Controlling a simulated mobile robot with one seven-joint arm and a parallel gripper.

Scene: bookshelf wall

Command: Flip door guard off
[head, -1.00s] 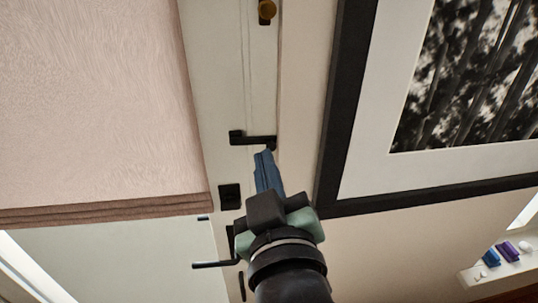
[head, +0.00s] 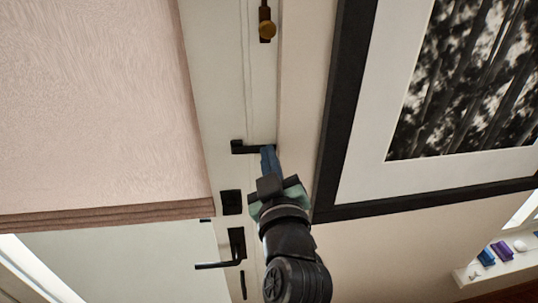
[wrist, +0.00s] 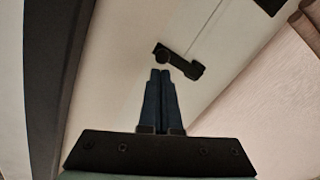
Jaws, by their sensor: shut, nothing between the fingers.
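The door guard (head: 246,146) is a black bar on the pale door, lying across the door's edge toward the frame. In the wrist view the guard (wrist: 188,68) lies just ahead of the fingertips, with a round knob at its left end. My gripper (head: 266,150) has blue fingers, shut together and empty. In the head view the fingertips overlap the guard's right end; contact is unclear. In the wrist view the fingertips (wrist: 162,72) sit just below the knob end, and a small gap seems to show.
A black-framed picture (head: 332,120) hangs close on the right, and a pink shade (head: 90,110) covers the left.

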